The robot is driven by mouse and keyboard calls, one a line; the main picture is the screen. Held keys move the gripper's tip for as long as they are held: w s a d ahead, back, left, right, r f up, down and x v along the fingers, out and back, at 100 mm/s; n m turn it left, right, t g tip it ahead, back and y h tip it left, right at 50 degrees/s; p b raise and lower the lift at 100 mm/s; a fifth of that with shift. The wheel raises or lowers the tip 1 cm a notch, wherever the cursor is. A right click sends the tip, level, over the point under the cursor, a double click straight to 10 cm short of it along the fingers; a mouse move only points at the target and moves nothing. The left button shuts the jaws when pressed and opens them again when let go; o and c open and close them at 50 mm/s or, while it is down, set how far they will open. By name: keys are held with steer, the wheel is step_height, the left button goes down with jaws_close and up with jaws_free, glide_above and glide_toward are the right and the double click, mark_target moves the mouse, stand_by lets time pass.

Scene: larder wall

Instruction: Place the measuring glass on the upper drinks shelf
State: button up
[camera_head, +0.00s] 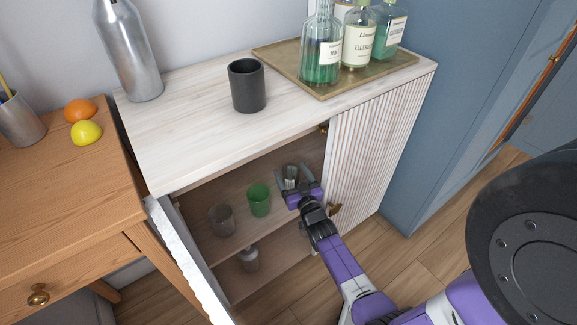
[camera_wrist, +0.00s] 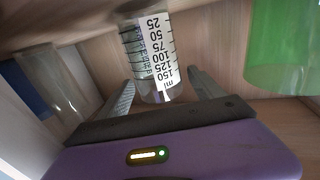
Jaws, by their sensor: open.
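The measuring glass (camera_head: 291,174) is clear and stands inside the open cabinet, at the right end of the upper shelf (camera_head: 242,225). In the wrist view the glass (camera_wrist: 146,52) shows its black scale upside down, as that picture is inverted. My gripper (camera_head: 293,180) is open, with one finger on each side of the glass. The fingers (camera_wrist: 160,84) appear apart from it, though contact is hard to judge. A green glass (camera_head: 259,200) and a greyish glass (camera_head: 222,218) stand to the left on the same shelf.
A bottle (camera_head: 249,258) stands on the lower level. The open door (camera_head: 180,255) is at left, the closed ribbed door (camera_head: 375,150) at right. On the cabinet top are a dark cup (camera_head: 247,86), a metal bottle (camera_head: 131,52) and a tray (camera_head: 322,92) with bottles.

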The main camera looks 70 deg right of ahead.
steer(key=v, duration=0.8)
steer(key=shift+s+a+p, duration=0.1)
steer(key=shift+s+p, duration=0.05)
steer(key=shift+p, duration=0.25)
steer(key=shift+s+a, duration=0.1)
steer(key=shift+a, duration=0.25)
steer(key=s+a+r+n+t+y, duration=0.2)
steer(key=s+a+r+y, duration=0.1)
steer(key=a, duration=0.8)
steer(key=s+a+r+n+t+y, duration=0.1)
steer(key=s+a+r+n+y, duration=0.15)
steer(key=a, duration=0.85)
steer(key=s+a+r+n+y, duration=0.5)
steer(key=s+a+r+y, duration=0.2)
steer(key=a+r, duration=0.5)
step_height(320, 180, up, 3)
steer(key=s, duration=0.2)
steer(key=shift+s+a+y, duration=0.3)
steer(key=shift+y, duration=0.05)
